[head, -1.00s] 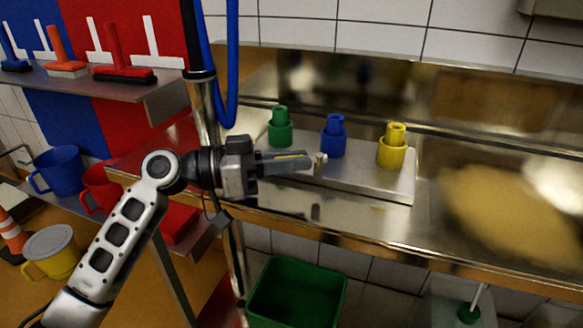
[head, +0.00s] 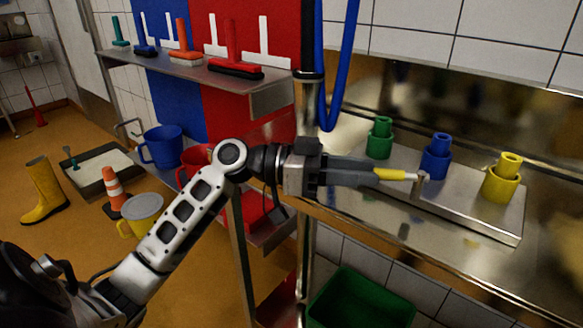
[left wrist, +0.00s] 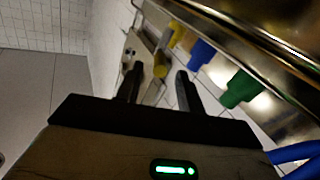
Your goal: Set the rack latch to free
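The steel rack (head: 470,212) stands on the bench and holds a green mould (head: 380,140), a blue mould (head: 436,160) and a yellow mould (head: 501,182). At its front left is the latch, a small post with a pale rod and a yellow grip (head: 392,174) pointing left. My left gripper (head: 376,174) is just left of it, its fingertips near the grip's left end. In the left wrist view the fingers (left wrist: 160,88) stand apart and the yellow grip (left wrist: 160,69) shows beyond and between their tips. Contact cannot be told. My right gripper is out of view.
A steel upright (head: 307,110) and blue hose (head: 340,75) are close behind my left wrist. A shelf with brushes (head: 250,90) is at the left. A green bin (head: 355,300) stands below the bench. Mugs, a cone (head: 113,188) and a yellow boot (head: 43,190) are further left.

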